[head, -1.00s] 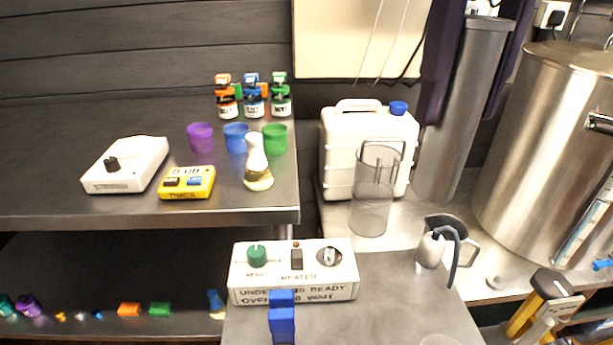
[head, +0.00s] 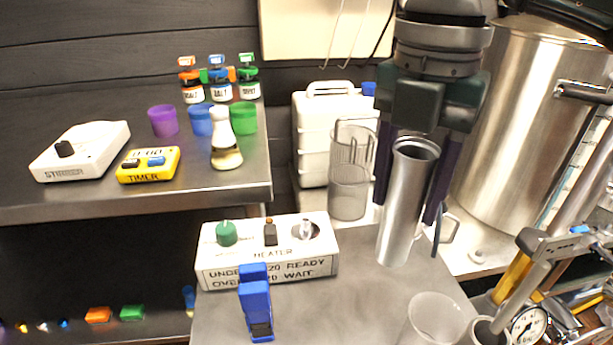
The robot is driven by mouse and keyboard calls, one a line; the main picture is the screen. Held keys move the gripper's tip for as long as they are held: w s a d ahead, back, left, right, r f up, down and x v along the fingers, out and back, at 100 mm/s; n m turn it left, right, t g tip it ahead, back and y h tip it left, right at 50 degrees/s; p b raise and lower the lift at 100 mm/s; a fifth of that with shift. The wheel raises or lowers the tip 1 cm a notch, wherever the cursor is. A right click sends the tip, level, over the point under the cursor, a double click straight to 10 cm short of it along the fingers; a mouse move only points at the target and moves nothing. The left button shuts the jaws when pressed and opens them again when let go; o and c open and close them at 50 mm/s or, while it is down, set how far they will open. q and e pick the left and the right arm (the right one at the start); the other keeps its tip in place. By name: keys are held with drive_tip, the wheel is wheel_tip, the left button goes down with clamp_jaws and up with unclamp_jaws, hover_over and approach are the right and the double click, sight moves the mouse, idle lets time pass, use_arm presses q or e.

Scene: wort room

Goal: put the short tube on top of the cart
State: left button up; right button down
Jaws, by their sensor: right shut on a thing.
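The short tube (head: 407,215) is a grey metal cylinder with an open top, slightly tilted, at the right of centre in the head view. My right gripper (head: 412,200) comes down from above, its dark purple fingers on both sides of the tube, and is shut on it. The tube's lower end appears over the back right part of the grey cart top (head: 345,290). I cannot tell whether it touches the top. My left gripper is not in view.
On the cart stand a white heater box (head: 268,262), a blue upright piece (head: 256,305) and a clear beaker (head: 436,318). A clear jug (head: 349,190) and white canister (head: 310,135) stand behind. A large steel pot (head: 520,120) is right. Bare cart top lies around the tube's lower end.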

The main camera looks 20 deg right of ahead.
sight(417, 148)
wheel_tip(417, 148, down, 8)
drive_tip(key=shift+r+b, duration=0.15)
drive_tip(key=shift+b, duration=0.2)
drive_tip(key=shift+f, duration=0.2)
drive_tip(key=shift+c, duration=1.4)
unclamp_jaws()
wheel_tip(417, 148, up, 12)
drive_tip(key=shift+r+p, duration=0.25)
drive_tip(key=shift+p, duration=0.2)
